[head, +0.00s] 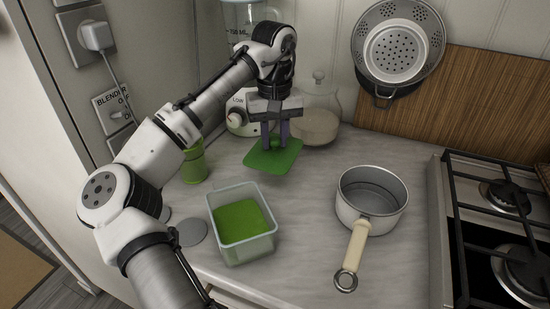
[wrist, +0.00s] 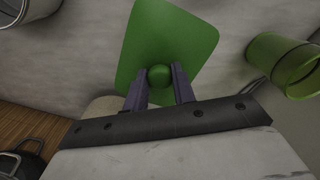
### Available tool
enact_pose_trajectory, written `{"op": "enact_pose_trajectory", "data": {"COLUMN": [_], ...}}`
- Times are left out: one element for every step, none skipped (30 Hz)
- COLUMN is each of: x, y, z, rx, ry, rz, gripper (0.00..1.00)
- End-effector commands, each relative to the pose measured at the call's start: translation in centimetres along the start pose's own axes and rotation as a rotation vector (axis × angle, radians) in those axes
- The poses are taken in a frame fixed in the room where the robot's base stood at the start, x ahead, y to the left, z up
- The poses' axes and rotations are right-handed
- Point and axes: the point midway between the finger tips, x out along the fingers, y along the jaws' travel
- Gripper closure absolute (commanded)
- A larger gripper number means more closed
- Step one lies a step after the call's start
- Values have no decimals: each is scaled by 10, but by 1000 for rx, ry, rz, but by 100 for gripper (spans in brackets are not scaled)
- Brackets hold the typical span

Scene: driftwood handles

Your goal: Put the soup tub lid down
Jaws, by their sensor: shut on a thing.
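The soup tub lid (head: 264,160) is a flat green square with a round green knob. My gripper (head: 276,146) is shut on the knob, and the lid lies below the fingers near the back of the counter. In the wrist view the lid (wrist: 160,35) fills the upper middle, with the knob between my gripper's fingers (wrist: 159,78). I cannot tell whether the lid touches the counter. The soup tub (head: 242,250), a clear square container with green soup, stands open at the front of the counter.
A steel saucepan (head: 371,200) with a cream handle stands right of the tub. A green cup (head: 194,163) stands at left, with a grey disc (head: 190,232) beside the tub. A glass jar (head: 320,118) and blender (head: 243,115) stand behind. Counter between lid and saucepan is clear.

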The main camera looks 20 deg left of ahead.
Motion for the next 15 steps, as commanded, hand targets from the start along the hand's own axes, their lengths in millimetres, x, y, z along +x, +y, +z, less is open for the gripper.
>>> {"op": "enact_pose_trajectory", "data": {"x": [6, 9, 12, 13, 16, 19, 23, 28, 34, 39, 44, 49, 52, 54, 56], "y": [0, 0, 0, 0, 0, 0, 0, 0, 0, 0, 0, 0, 0, 0, 0], "z": [0, 0, 0, 0, 0, 0, 0, 0, 0, 0, 0, 0, 0, 0, 0], "rx": [1, 0, 0, 0, 0, 0, 0, 0, 0, 0, 0, 1, 1, 1, 1], "ry": [1, 1, 1, 1, 1, 1, -1, -1, -1, -2, -1, -1, -1, 0, 0], "rz": [0, -1, -1, -1, 0, 0, -1, -1, 0, -1, -1, -1, -1, 0, 1], "gripper": [96, 96, 96, 96, 96, 96, 96, 96, 96, 96, 96, 96, 96, 96, 96]}}
